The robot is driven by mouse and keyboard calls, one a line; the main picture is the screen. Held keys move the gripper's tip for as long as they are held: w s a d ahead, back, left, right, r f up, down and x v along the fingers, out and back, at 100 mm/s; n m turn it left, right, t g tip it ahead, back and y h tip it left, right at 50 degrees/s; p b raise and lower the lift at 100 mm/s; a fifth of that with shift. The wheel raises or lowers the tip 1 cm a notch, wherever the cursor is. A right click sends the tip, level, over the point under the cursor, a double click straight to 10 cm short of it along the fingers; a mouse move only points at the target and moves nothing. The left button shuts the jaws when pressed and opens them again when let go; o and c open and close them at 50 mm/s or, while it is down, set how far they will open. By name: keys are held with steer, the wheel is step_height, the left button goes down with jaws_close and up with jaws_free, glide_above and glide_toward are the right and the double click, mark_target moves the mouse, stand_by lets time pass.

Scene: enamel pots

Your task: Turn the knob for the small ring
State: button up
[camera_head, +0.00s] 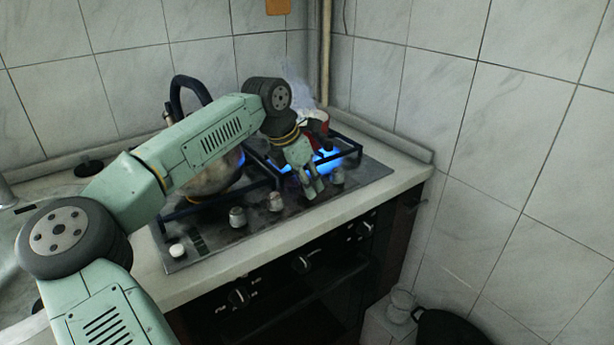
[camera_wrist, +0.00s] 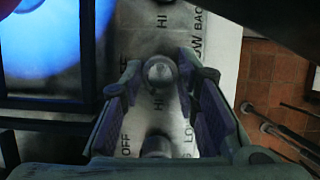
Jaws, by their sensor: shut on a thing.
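My gripper (camera_head: 313,192) reaches down over the row of knobs on the steel hob (camera_head: 225,247). In the wrist view, my gripper's fingers (camera_wrist: 160,82) are closed around a grey knob (camera_wrist: 159,71), which shows between the fingertips. The head view hides that knob behind the fingers. Other knobs stand in the row: one (camera_head: 337,176) to the right of the gripper, and two (camera_head: 275,202) (camera_head: 237,217) to the left. Blue flame (camera_head: 326,161) burns at the right ring, and bright blue shows at left in the wrist view (camera_wrist: 42,45). Which ring is the small one I cannot tell.
A kettle (camera_head: 215,179) stands on the left burner, with blue flame beside it. A red pot (camera_head: 317,122) with pale vapour above sits behind my gripper. Black grates (camera_head: 352,146) surround the burners. Oven knobs (camera_head: 302,264) line the front. Tiled walls close the back and right.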

steer(key=m+g+p, duration=0.1)
steer(key=m+p, duration=0.1)
steer(key=m, duration=0.1)
steer(key=m+g+h+p, duration=0.1)
steer(key=m+p, duration=0.1)
steer(key=m, duration=0.2)
steer(key=shift+w+r+g+p, duration=0.2)
steer(key=shift+g+p, duration=0.1)
steer(key=shift+g, duration=0.1)
steer(key=m+g+p, duration=0.1)
steer(key=m, duration=0.2)
steer(key=shift+w+m+p, duration=0.1)
steer(key=shift+m+p, duration=0.3)
steer(key=shift+f+m+g+p, duration=0.15)
steer(key=shift+m+g+p, duration=0.4)
steer(key=shift+m, duration=0.95)
steer(key=o, duration=1.1)
steer(key=shift+o, duration=0.2)
steer(key=shift+y, duration=0.3)
steer(key=v, duration=1.2)
steer(key=shift+w, duration=0.2)
